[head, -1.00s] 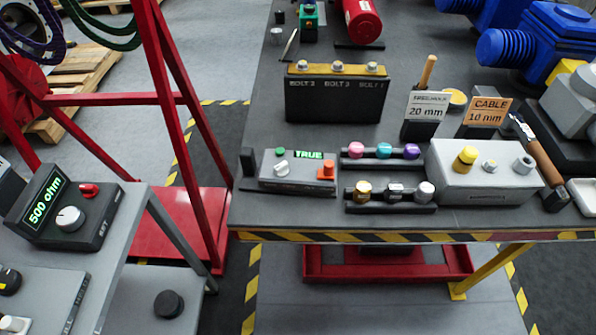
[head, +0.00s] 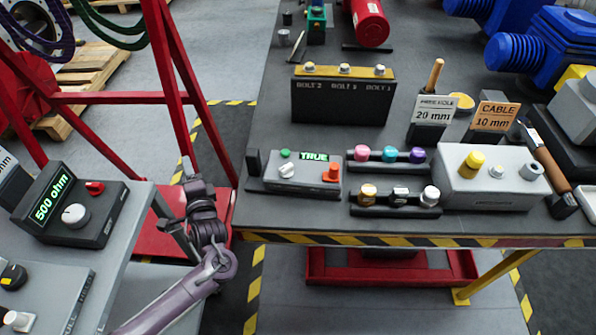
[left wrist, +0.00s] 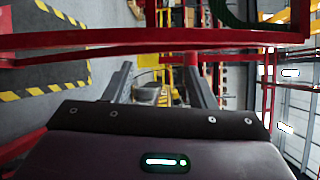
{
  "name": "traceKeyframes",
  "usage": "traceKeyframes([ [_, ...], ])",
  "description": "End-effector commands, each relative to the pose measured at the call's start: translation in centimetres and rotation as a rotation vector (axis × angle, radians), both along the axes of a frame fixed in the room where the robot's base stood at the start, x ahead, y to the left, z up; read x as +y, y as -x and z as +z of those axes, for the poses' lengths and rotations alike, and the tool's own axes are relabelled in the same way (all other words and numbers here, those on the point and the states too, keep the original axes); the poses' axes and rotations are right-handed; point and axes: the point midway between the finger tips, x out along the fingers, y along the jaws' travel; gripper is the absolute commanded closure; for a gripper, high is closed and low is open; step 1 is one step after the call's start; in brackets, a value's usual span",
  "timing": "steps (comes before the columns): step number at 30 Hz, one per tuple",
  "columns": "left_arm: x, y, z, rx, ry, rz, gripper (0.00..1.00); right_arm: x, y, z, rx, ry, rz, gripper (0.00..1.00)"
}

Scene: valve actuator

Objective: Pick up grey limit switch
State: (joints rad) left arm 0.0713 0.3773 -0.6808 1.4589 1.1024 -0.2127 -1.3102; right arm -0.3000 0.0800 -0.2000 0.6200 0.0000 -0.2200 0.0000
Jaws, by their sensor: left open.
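No part is labelled as a limit switch, so I cannot tell for sure which it is. In the head view, a grey-topped piece (head: 431,195) sits at the right end of the front black rack (head: 392,207). A grey cylinder (head: 531,171) also stands on the pale grey box (head: 487,200). My left gripper (head: 188,168) is left of the table, well apart from these parts, its fingers small and unclear there. In the left wrist view, its two fingers (left wrist: 162,85) are spread with nothing between them. My right gripper is not in view.
A grey box with a TRUE display (head: 301,177) is left of the racks. A rear rack (head: 384,166) holds pink, teal and purple pieces. A red frame (head: 176,75) rises behind my left arm. A side table with a 500 ohm box (head: 95,233) stands left.

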Motion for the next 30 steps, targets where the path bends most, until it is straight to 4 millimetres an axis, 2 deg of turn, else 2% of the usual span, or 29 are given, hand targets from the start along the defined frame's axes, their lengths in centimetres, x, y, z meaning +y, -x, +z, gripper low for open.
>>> traceKeyframes([
  [1,-0.6,-1.2,3.8,-0.012,-0.08,-0.032,0.49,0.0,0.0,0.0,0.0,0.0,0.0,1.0],
  [4,-2.2,-2.4,10.2,-0.009,-0.259,-0.09,0.49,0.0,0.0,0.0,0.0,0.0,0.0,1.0],
  [6,-3.8,-2.4,13.6,0.006,-0.394,-0.132,0.49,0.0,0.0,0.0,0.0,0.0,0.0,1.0],
  [9,-6.7,-1.0,15.8,0.05,-0.601,-0.199,0.49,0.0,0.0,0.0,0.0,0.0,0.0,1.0],
  [13,-10.7,2.1,15.5,0.129,-0.878,-0.296,0.49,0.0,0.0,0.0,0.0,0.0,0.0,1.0],
  [18,-14.7,6.8,13.3,0.214,-1.178,-0.407,0.49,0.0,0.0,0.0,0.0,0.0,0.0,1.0],
  [24,-16.9,10.9,10.8,0.272,-1.37,-0.482,0.49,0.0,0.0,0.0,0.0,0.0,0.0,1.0],
  [27,-17.3,11.2,10.4,0.282,-1.407,-0.494,0.49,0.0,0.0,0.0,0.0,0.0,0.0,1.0],
  [30,-17.5,9.9,10.4,0.281,-1.417,-0.493,0.49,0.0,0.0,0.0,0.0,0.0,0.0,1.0],
])
